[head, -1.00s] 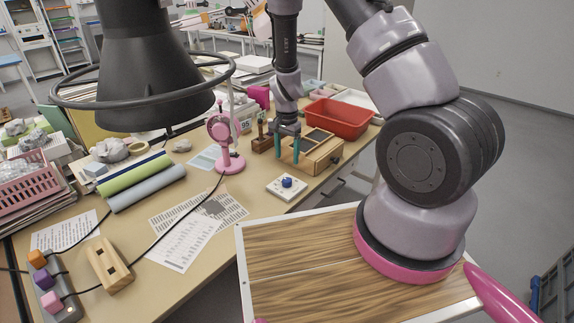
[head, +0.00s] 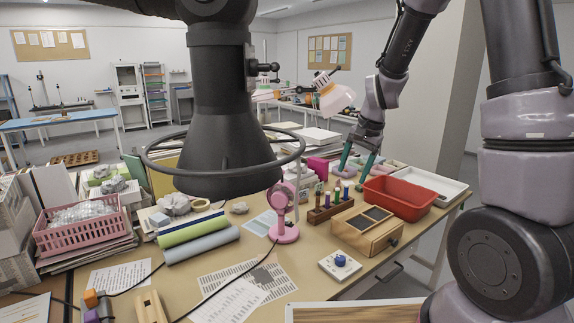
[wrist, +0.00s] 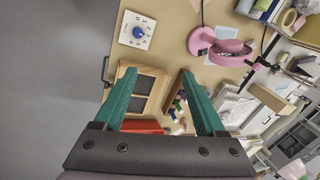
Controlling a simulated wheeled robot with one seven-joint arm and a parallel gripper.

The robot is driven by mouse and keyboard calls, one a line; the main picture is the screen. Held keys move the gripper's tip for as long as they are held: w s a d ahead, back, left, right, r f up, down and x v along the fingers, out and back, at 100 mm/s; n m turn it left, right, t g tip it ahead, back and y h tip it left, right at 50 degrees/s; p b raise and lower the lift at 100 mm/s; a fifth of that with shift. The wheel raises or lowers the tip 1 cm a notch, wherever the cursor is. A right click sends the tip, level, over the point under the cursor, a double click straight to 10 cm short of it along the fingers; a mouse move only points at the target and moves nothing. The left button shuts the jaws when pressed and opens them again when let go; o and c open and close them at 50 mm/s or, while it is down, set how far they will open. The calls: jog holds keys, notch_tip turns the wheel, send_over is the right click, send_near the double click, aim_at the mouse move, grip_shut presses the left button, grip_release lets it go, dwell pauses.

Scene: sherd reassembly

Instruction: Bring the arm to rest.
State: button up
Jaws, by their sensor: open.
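My gripper (head: 356,160) is open and empty, with two teal fingers apart. In the head view it hangs in the air above the back right of the bench, behind the wooden box and near the red tray. In the wrist view my gripper (wrist: 158,85) spreads over the wooden box (wrist: 144,92) and the bench, with nothing between the fingers. My arm reaches in from the upper right of the head view.
A red tray (head: 399,197), a wooden box (head: 366,240), a dial block (head: 339,265) and a pink stand (head: 284,225) are on the bench. A black lamp-like cone (head: 225,145) with a ring hangs in front. Open floor lies left in the wrist view.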

jog(key=s+d+r+n+t, duration=0.1)
jog(key=s+d+r+t, duration=0.1)
jog(key=s+r, duration=0.8)
jog(key=s+d+r+n+t, duration=0.2)
jog(key=s+d+r+t, duration=0.1)
jog(key=s+r, duration=0.7)
jog(key=shift+s+d+r+n, duration=0.15)
jog(key=shift+s+r+n, duration=0.15)
jog(key=shift+r, duration=0.4)
